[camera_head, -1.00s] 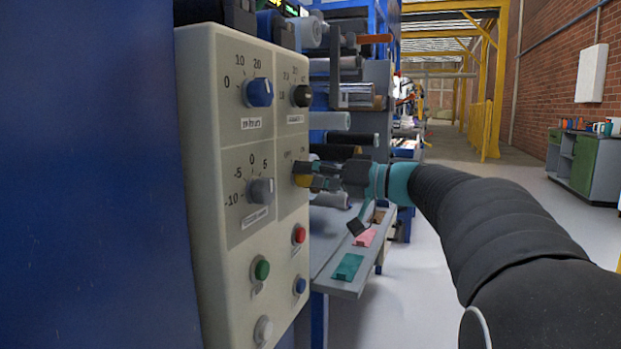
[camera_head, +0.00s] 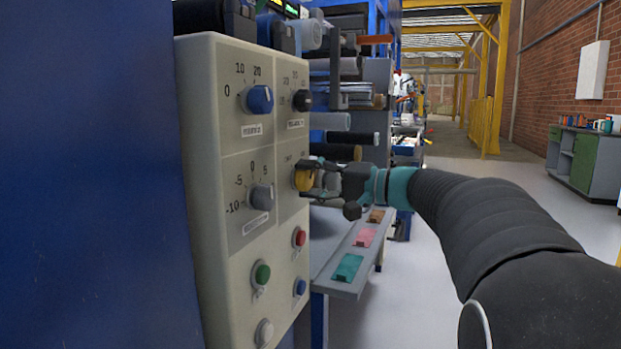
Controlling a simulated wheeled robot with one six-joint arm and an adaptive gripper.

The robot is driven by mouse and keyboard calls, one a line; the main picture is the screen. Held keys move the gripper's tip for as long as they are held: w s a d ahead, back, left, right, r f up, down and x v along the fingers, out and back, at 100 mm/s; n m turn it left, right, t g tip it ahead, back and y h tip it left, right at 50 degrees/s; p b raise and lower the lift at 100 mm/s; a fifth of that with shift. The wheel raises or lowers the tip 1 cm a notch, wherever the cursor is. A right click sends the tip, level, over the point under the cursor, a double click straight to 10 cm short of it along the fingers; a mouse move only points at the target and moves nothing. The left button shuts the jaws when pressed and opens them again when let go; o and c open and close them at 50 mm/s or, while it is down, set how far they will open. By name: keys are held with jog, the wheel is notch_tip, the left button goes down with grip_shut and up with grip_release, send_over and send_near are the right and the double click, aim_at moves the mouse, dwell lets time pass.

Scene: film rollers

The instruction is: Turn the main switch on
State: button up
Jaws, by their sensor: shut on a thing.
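The control panel (camera_head: 232,208) is a cream-coloured box at the left centre with knobs and push buttons on its face. A yellow rotary knob (camera_head: 302,180) sits at the right of its middle row; I take it for the main switch. My gripper (camera_head: 311,179) reaches in from the right and its fingers are closed around the yellow knob. The fingers hide part of the knob. The label above it is too small to read, and I cannot tell which position it points to.
A blue knob (camera_head: 259,99), a black knob (camera_head: 302,100) and a grey knob (camera_head: 262,196) surround the yellow one. Green (camera_head: 262,273), red (camera_head: 299,237) and blue buttons (camera_head: 299,287) sit below. A grey shelf (camera_head: 340,283) with coloured pieces lies right of the panel.

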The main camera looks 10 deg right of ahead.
dwell(0.4)
jog(key=o, duration=1.2)
jog(key=shift+c, duration=0.2)
jog(key=shift+d, duration=0.1)
jog(key=v, duration=1.2)
jog(key=shift+w, duration=0.1)
